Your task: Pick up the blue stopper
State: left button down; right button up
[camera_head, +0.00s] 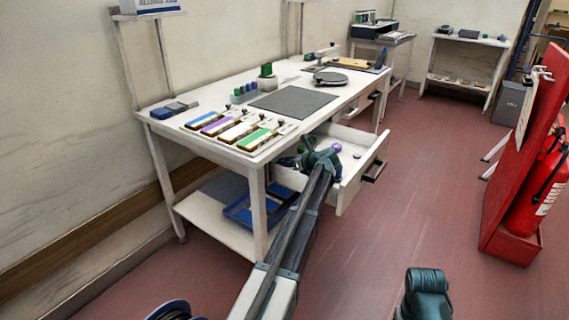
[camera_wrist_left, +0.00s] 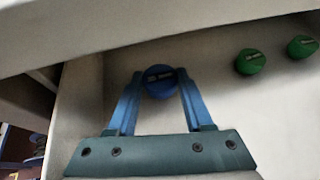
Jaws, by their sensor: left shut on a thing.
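The blue stopper (camera_wrist_left: 158,82) is a round blue knob in the left wrist view, between the two blue fingertips of my left gripper (camera_wrist_left: 157,90). The gripper is shut on it, inside the pulled-out white drawer (camera_head: 352,187). In the head view my left gripper (camera_head: 305,160) reaches into the drawer's left part, and the blue stopper cannot be made out there. My right gripper is not in view.
Two green stoppers (camera_wrist_left: 250,62) (camera_wrist_left: 302,47) lie to the right in the drawer. A purple piece (camera_head: 337,147) also lies in it. The white workbench top (camera_head: 230,112) overhangs the drawer's back. A red stand with a fire extinguisher (camera_head: 540,185) stands at right; the floor between is clear.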

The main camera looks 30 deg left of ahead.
pick_arm(q)
notch_tip(320, 180, up, 4)
jog(key=p, duration=0.3)
jog(key=shift+p, duration=0.4)
jog(key=w+d, duration=0.2)
jog(key=w, duration=0.3)
jog(key=w+d, duration=0.2)
jog(key=w, duration=0.4)
jog(key=w+d, duration=0.3)
jog(key=w, duration=0.2)
jog(key=shift+w+f+b, duration=0.25)
jog(key=shift+w+b, duration=0.05)
jog(key=shift+w, duration=0.05)
